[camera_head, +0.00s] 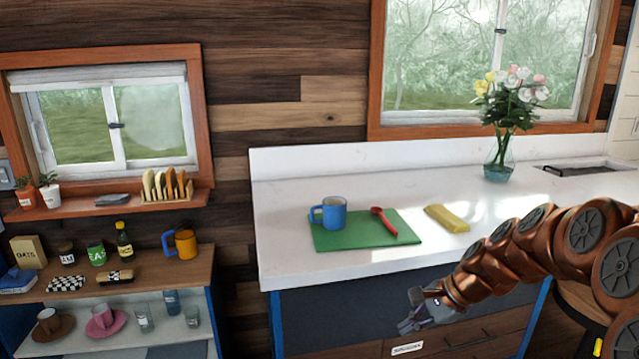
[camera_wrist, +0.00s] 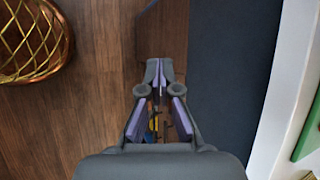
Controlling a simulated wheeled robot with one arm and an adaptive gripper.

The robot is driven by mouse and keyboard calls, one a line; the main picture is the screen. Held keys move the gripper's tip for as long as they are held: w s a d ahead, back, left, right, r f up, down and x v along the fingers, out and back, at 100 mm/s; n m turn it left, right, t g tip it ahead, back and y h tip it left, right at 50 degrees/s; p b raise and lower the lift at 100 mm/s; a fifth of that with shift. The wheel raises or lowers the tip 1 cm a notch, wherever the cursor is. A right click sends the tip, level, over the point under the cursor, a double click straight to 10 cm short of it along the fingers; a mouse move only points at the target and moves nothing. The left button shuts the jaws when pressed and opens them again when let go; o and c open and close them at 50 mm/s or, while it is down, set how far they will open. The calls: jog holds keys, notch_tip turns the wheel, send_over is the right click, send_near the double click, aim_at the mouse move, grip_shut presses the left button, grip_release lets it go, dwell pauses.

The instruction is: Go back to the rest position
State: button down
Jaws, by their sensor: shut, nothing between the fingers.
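My gripper (camera_head: 426,312) is at the lower middle right of the head view, in front of the dark cabinet face and below the counter's front edge. In the wrist view my gripper (camera_wrist: 158,82) points down toward the wooden floor, its fingertips together and empty. My copper-coloured arm reaches in from the right. No object is touching the gripper.
The white counter (camera_head: 285,200) bears a green board (camera_head: 335,238) with a blue mug (camera_head: 333,213) and red spoon (camera_head: 384,222), a yellow cloth (camera_head: 447,218) and a flower vase (camera_head: 498,160). A wire basket (camera_wrist: 35,40) stands on the floor. A shelf unit (camera_head: 190,268) stands left.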

jog(key=s+a+r+n+g+h+p, duration=0.15)
jog(key=s+n, duration=0.25)
jog(key=s, duration=0.5)
jog(key=s+a+r+n+g+h+b, duration=0.1)
jog(key=s+a+n+g, duration=0.2)
jog(key=s, duration=0.5)
jog(key=s+d+n+h, duration=0.2)
jog(key=s+n, duration=0.1)
jog(key=s, duration=0.5)
jog(key=s+d+n+h+p, duration=0.1)
jog(key=s+d+n, duration=0.1)
jog(key=s, duration=0.6)
jog(key=shift+s+f+n+h, duration=0.25)
jog(key=shift+f+n+h, duration=0.1)
jog(key=shift+n, duration=0.55)
